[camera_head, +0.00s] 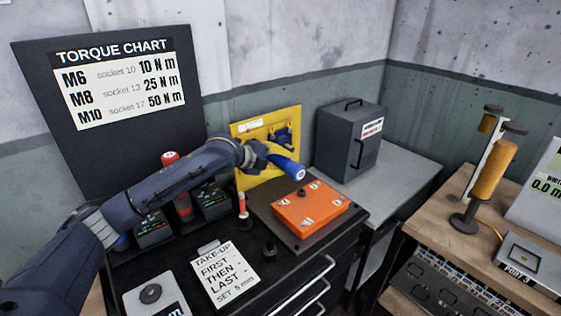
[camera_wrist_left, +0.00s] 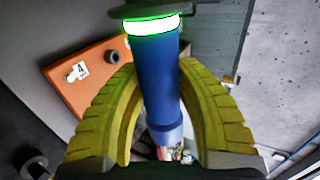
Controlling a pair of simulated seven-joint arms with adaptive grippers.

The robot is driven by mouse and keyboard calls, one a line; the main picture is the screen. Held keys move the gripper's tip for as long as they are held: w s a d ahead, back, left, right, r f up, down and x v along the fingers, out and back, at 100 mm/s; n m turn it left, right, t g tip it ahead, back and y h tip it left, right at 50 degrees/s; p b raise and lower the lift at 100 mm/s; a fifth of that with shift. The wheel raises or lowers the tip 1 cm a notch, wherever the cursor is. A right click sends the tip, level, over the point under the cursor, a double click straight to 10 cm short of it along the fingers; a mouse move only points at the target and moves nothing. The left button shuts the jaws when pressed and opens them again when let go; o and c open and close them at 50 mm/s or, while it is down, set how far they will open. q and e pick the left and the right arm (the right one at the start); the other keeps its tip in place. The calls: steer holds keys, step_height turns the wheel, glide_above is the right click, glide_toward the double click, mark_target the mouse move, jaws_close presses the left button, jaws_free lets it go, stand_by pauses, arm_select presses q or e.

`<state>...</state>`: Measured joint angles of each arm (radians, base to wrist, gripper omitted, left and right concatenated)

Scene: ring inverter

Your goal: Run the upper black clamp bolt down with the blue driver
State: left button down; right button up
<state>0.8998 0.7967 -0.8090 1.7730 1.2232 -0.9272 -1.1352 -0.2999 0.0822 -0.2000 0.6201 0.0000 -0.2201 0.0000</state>
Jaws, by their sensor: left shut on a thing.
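The blue driver (camera_head: 287,167) is in my left gripper (camera_head: 262,156), which is shut around it beside the yellow panel, near the back edge of the orange block (camera_head: 322,207). In the left wrist view, the yellow fingers (camera_wrist_left: 160,120) sit on both sides of the blue driver body (camera_wrist_left: 163,85). A white ring with green edges glows near the top of the driver. Dark and blue fittings (camera_head: 284,135) show on the yellow panel (camera_head: 240,178). I cannot tell which piece is the upper black clamp bolt. My right gripper is not in view.
The orange block, with white labels, sits on a black cabinet (camera_head: 318,262). A red-and-black driver (camera_head: 182,205) stands on the left. A grey case (camera_head: 347,142) stands behind. The wooden bench (camera_head: 440,228) is at right.

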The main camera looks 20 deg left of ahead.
mark_target(286, 165)
arm_select(q)
steer(key=shift+s+d+r, duration=0.1)
steer(key=shift+s+d, duration=0.5)
steer(key=shift+d, duration=0.25)
steer(key=shift+s+d+r, duration=0.1)
steer(key=shift+s+d, duration=0.45)
steer(key=shift+d, duration=0.4)
steer(key=shift+s, duration=0.1)
